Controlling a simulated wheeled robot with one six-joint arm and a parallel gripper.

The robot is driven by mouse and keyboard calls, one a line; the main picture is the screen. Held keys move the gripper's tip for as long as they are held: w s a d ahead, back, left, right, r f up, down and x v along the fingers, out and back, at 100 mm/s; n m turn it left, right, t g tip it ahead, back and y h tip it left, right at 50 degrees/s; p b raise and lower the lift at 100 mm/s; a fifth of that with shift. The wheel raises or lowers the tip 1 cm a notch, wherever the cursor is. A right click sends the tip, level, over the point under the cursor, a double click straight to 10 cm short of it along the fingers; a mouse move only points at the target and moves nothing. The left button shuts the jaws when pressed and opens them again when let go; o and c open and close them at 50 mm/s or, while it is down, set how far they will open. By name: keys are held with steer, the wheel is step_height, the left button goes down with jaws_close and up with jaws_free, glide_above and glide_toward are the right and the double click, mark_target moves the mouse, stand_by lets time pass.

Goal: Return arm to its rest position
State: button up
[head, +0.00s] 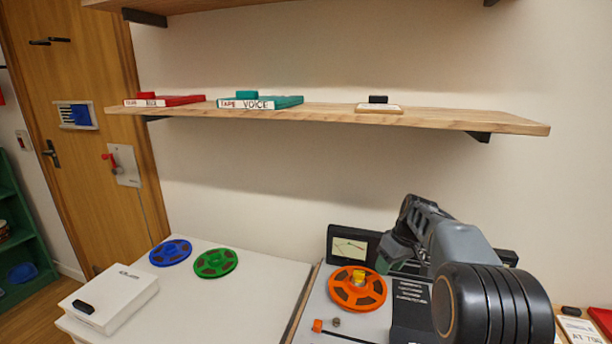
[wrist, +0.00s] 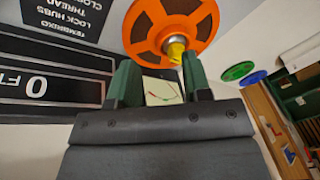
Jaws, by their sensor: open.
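My gripper (head: 388,262) is at the right of the head view, above the tape machine and just right of the orange reel. Its green fingers also show in the wrist view (wrist: 160,80), spread apart with nothing held between them. The orange reel (head: 345,292) lies on the machine with a yellow cap (head: 359,277) at its hub. In the wrist view the orange reel (wrist: 140,28) and the yellow cap (wrist: 175,50) are just beyond the fingertips. My arm hides part of the machine's right side.
A lit meter (head: 349,247) stands behind the reel. A blue reel (head: 171,252) and a green reel (head: 215,262) lie on the white table (head: 235,305), beside a white box (head: 120,296). A wooden shelf (head: 330,113) with tape boxes runs above. Air left of my arm is clear.

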steer(key=s+a+r+m+h+p, duration=0.1)
steer(key=s+a+r+p, duration=0.1)
steer(key=s, duration=0.6)
steer(key=s+a+r+m+t+h+p, duration=0.1)
steer(key=s+a+m, duration=0.1)
steer(key=s, duration=0.7)
steer(key=s+a+r+m+t+p, duration=0.1)
steer(key=s+a+r+m+p, duration=0.1)
steer(key=s, duration=0.7)
steer(key=shift+s+a+r+h+p, duration=0.15)
steer(key=shift+a+r+h+p, duration=0.2)
steer(key=shift+a, duration=0.2)
steer(key=shift+d, duration=0.15)
